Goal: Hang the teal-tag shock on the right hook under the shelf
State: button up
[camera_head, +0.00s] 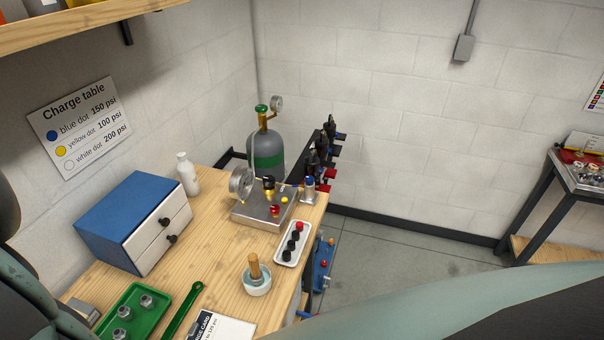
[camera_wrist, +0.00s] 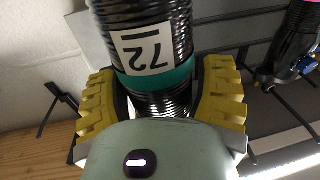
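In the wrist view the teal-tag shock (camera_wrist: 150,45) is a black coil-spring shock with a teal band (camera_wrist: 160,80) and a white label marked 72. It stands between the yellow fingers of my gripper (camera_wrist: 162,95), which look closed on its coil. Its upper end is cut off by the frame and its lower end is hidden behind my gripper. A black hook-like bracket (camera_wrist: 62,97) shows to the left. The wooden shelf (camera_head: 75,28) is at the upper left of the head view. My gripper and the shock are not in the head view.
Another shock (camera_wrist: 295,45) with a pink band is at the right of the wrist view, close to black metalwork. In the head view the bench holds a blue drawer box (camera_head: 125,212), a white bottle (camera_head: 187,175), a gauge stand (camera_head: 262,208) and a green tray (camera_head: 135,307).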

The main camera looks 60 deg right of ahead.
jog(key=o, duration=0.4)
jog(key=shift+f, duration=0.15)
jog(key=shift+s+f, duration=0.1)
jog(key=v, duration=0.7)
jog(key=shift+s, duration=0.25)
jog(key=shift+d, duration=0.1)
